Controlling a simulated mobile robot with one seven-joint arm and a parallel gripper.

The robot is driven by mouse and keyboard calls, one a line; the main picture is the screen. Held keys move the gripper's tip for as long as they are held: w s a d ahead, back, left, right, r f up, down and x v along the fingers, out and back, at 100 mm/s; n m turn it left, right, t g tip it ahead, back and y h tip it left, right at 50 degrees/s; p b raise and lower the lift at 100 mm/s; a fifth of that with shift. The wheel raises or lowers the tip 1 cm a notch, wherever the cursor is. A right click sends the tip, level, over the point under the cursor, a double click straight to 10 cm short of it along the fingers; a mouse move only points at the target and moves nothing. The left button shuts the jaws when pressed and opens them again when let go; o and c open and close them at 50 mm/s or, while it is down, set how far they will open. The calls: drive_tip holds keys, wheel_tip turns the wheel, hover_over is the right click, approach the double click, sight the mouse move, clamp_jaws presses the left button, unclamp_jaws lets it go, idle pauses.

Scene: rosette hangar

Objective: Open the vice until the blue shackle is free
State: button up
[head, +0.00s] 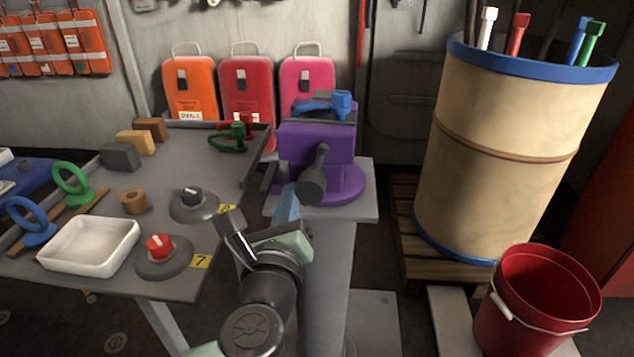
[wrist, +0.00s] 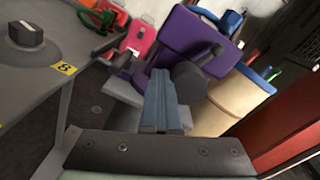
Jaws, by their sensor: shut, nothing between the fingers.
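The purple vice (head: 315,143) stands on a grey pedestal; it also shows in the wrist view (wrist: 188,36). The blue shackle (head: 328,103) is at the top of the vice, at its jaws; how tightly it is held I cannot tell. It shows in part at the top of the wrist view (wrist: 230,20). The vice's dark grey handle (head: 312,186) is on its near face, with a bar slanting upward. My gripper (head: 287,196) is shut and empty, just left of and below the handle. In the wrist view its blue-grey fingers (wrist: 161,85) point toward the vice, left of the handle.
A grey table stands left, holding a white tray (head: 54,246), a red knob (head: 159,246), a black knob (head: 192,197) and a green shackle (head: 233,138). A tan barrel (head: 500,160) and red bucket (head: 535,310) stand right. Cases (head: 247,90) line the wall behind.

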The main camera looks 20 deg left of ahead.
drive_tip(key=o, duration=0.7)
drive_tip(key=shift+m+h, duration=0.3)
drive_tip(key=shift+h, duration=0.2)
drive_tip(key=s+d, duration=0.2)
drive_tip(key=s, duration=0.1)
drive_tip(key=s+d, duration=0.1)
drive_tip(key=s, duration=0.1)
drive_tip(key=shift+s+d+r+b, duration=0.2)
drive_tip(key=shift+d+r+b, duration=0.1)
drive_tip(key=shift+r+b, duration=0.1)
drive_tip(key=shift+c, duration=0.2)
drive_tip(key=shift+s+a, duration=0.15)
drive_tip(key=shift+s, duration=0.25)
drive_tip(key=shift+f, duration=0.1)
